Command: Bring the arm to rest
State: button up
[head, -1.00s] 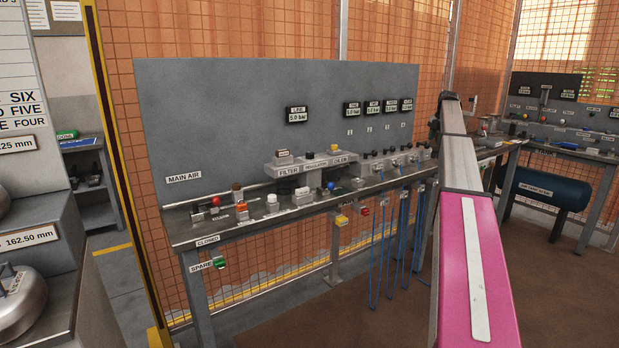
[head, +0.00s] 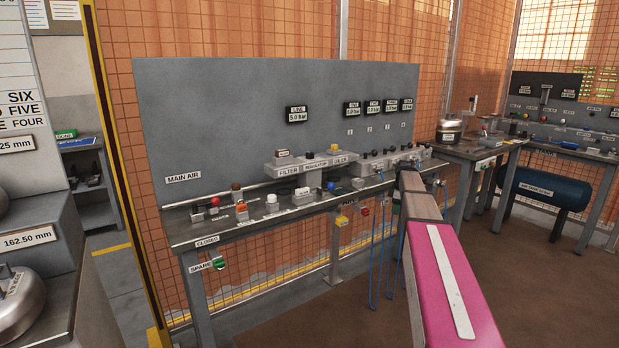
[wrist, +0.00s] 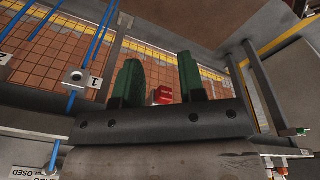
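My arm, pink and then grey, reaches forward and slightly left from the bottom right of the head view to the front edge of the air bench (head: 290,219). In the head view my gripper is hidden behind the arm's far end. In the wrist view my gripper (wrist: 159,78) shows two dark green fingers standing apart with nothing held between them. A small red object (wrist: 163,95) shows in the gap, seemingly beyond the fingers; I cannot tell its distance.
Blue hoses (head: 375,265) hang below the bench near my arm, and also show in the wrist view (wrist: 94,40). A yellow tag (head: 342,221) hangs at the bench front. A metal pot (head: 449,131) stands on the table behind. A blue tank (head: 545,187) lies at right. Brown floor is open at right.

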jog(key=s+a+f+m, duration=0.4)
jog(key=s+a+f, duration=0.2)
jog(key=s, duration=0.5)
jog(key=s+a+f+m, duration=0.5)
jog(key=s+a+f, duration=0.1)
jog(key=s, duration=0.6)
jog(key=s+a+f+m+g, duration=0.1)
jog(key=s+a+f+m, duration=0.4)
jog(key=s, duration=0.7)
jog(key=shift+a+f+h, duration=0.4)
jog(key=shift+f, duration=0.25)
